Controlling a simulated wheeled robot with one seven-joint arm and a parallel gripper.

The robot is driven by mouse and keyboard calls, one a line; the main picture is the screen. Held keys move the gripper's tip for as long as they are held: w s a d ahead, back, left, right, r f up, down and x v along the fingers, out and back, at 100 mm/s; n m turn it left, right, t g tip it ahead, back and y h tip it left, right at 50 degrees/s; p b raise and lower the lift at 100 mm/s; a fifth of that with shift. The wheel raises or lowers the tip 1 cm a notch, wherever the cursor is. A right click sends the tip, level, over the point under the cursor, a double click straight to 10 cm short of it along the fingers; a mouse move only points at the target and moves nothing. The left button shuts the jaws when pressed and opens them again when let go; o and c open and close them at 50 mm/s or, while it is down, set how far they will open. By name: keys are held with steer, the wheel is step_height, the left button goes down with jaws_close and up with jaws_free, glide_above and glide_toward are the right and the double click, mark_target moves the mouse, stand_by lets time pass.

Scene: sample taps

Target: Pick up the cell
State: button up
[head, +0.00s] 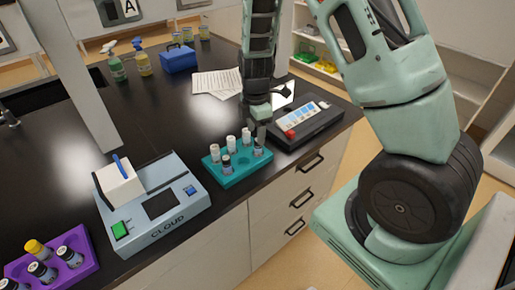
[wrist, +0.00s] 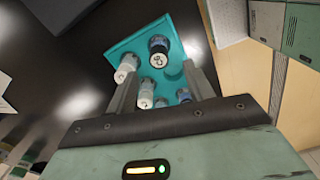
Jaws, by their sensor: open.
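Which vial is the cell I cannot tell for certain. A teal rack (head: 238,177) on the black counter holds several small vials. In the head view some have white caps, like this white-capped vial (head: 214,151), and others are dark, like this dark vial (head: 226,163). My gripper (head: 256,132) is open above the rack's right back part, pointing down. In the wrist view my gripper (wrist: 163,85) has its fingers apart, with a white-capped vial (wrist: 147,94) showing between them. A dark vial with a pale marked top (wrist: 158,50) stands farther up. Finger contact cannot be seen.
A grey meter (head: 158,205) stands left of the rack, with a white lid tilted up. A black case (head: 306,127) lies close on the right. A purple rack (head: 75,241) with vials is at lower left. The counter's front edge is close.

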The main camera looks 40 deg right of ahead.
mark_target(258, 149)
steer(key=shift+s+d+f+p, duration=0.15)
steer(key=shift+f+p, duration=0.45)
steer(key=shift+f, duration=1.05)
steer(key=shift+w+d+f+p, duration=0.1)
steer(key=shift+d+f+p, duration=0.3)
steer(key=shift+f, duration=1.25)
steer(key=shift+a, duration=0.2)
steer(key=c, duration=0.9)
